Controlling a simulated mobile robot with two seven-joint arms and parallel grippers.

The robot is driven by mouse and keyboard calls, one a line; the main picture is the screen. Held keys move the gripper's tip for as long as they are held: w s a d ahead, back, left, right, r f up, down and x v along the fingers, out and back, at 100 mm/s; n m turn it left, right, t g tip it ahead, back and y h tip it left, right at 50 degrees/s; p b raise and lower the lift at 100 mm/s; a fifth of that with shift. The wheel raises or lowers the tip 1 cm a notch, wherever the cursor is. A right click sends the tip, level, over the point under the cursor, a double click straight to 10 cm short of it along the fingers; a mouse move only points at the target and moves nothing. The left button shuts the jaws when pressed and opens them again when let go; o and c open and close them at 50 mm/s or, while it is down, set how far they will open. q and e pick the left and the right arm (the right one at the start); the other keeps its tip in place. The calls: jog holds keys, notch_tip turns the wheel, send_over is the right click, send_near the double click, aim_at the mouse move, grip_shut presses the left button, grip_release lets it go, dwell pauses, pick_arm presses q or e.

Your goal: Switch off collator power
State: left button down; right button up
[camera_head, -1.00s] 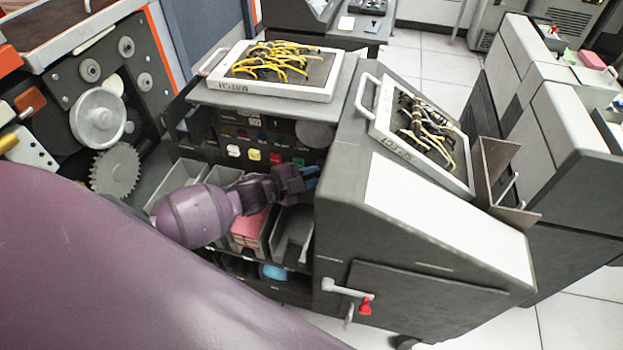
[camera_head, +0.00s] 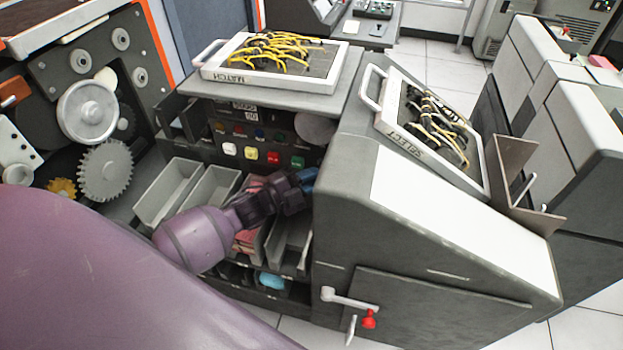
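The collator stands in the middle of the head view, with a grey side cabinet (camera_head: 400,235) on its right. Its recessed front panel carries a row of buttons: a white button (camera_head: 229,149), a yellow button (camera_head: 251,152), a red button (camera_head: 273,158) and a green button (camera_head: 297,162). A red-tipped lever (camera_head: 368,319) sits on the cabinet's lower front. My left gripper (camera_head: 309,180) has bluish tips and is below and right of the green button, near the cabinet edge. Its finger opening is too small and dark to judge. My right gripper is not in view.
Two wired plugboards, MATCH (camera_head: 217,76) and SELECT (camera_head: 400,138), lie on top of the collator. Grey card trays (camera_head: 168,192) and a pink card stack (camera_head: 245,240) are around my arm. A machine with toothed gears (camera_head: 106,172) stands at the left.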

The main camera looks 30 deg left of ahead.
pick_arm(q)
jog(key=c, duration=1)
grip_release()
jog(key=shift+w, duration=0.15)
jog(key=shift+c, duration=0.2)
jog(key=v, duration=1)
jog(key=shift+s+a, duration=0.15)
jog(key=shift+s, duration=0.25)
jog(key=shift+f, duration=0.1)
